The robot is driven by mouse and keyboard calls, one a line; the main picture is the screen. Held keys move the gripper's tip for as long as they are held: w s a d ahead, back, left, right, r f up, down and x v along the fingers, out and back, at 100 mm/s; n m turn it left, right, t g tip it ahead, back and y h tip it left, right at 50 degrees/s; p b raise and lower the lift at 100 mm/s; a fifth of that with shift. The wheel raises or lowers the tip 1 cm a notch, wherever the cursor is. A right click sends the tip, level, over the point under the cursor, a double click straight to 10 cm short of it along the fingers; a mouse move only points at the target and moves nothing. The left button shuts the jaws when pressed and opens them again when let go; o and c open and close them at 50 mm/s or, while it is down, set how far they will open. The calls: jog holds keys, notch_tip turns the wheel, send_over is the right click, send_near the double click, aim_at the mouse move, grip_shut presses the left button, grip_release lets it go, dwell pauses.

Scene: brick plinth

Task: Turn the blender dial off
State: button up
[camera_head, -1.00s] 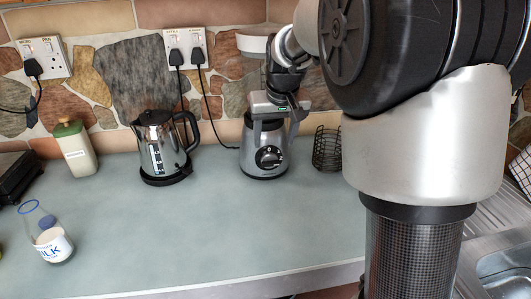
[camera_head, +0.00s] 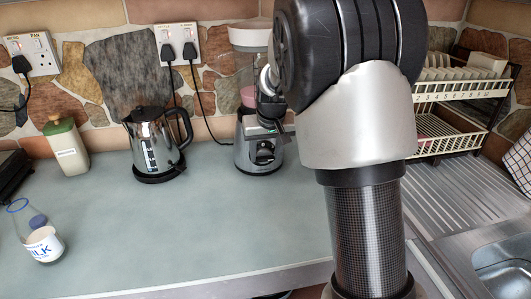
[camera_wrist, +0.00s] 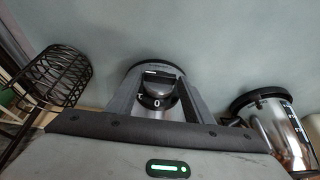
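The blender (camera_head: 258,130) stands against the wall, silver with a black dial (camera_head: 264,154) low on its front. In the wrist view the dial (camera_wrist: 156,90) shows a white "0" mark and a white line on its knob. My gripper (camera_wrist: 159,80) is open, with one finger on each side of the dial; I cannot tell whether either finger touches it. In the head view my gripper (camera_head: 270,125) is at the blender's front, just above the dial, and partly hides the base.
A kettle (camera_head: 152,140) stands left of the blender, and also shows at right in the wrist view (camera_wrist: 280,125). A wire basket (camera_wrist: 55,78) stands on the other side. A milk bottle (camera_head: 45,240) and a green-lidded container (camera_head: 68,150) are farther left. The front counter (camera_head: 170,235) is clear.

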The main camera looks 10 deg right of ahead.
jog(key=c, duration=0.6)
jog(key=shift+c, duration=0.2)
